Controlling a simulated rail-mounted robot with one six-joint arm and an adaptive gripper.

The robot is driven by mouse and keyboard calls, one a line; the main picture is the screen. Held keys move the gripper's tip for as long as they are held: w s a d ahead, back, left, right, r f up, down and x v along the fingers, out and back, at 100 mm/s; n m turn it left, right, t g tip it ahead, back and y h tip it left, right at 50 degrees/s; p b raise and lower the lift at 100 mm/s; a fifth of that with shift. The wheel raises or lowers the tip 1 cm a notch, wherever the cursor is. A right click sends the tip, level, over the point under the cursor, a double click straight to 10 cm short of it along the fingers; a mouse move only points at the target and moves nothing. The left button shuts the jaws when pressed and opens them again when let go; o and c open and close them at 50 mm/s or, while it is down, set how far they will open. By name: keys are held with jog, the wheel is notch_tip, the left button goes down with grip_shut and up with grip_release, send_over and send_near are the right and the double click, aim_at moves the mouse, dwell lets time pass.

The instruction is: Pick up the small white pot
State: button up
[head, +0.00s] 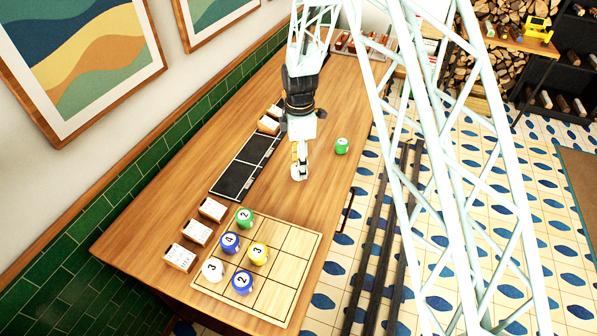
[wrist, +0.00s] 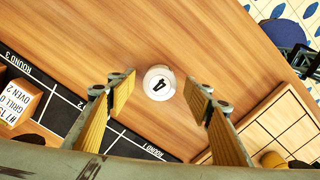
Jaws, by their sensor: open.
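A small white pot (wrist: 158,83) marked 4 stands on the wooden counter in the wrist view, centred in the gap between my fingertips and a little beyond them. My gripper (wrist: 162,97) is open, with yellow-padded fingers on either side, and nothing is held. In the head view my gripper (head: 300,158) points down over the same white pot (head: 298,174), partly covering it. A second white pot (head: 212,270), marked 3, sits on the gridded board at the near end of the counter.
A lone green pot (head: 341,146) stands right of my gripper. A black strip (head: 236,180) and white cards (head: 197,233) line the left side. The counter around the white pot is clear.

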jog(key=shift+f, duration=1.15)
jog(key=c, duration=1)
jog(key=shift+r, duration=0.2)
jog(key=shift+r, duration=1.65)
jog(key=shift+s+d, duration=0.1)
jog(key=shift+s, duration=0.35)
jog(key=s+d, duration=0.1)
jog(key=s, duration=0.4)
jog(key=s+d+r+b, duration=0.1)
jog(key=s, duration=0.3)
jog(key=s+d, duration=0.1)
jog(key=s, duration=0.4)
jog(key=shift+s+d+r+b, duration=0.2)
jog(key=shift+s+d+b, duration=0.05)
jog(key=shift+s+b, duration=0.15)
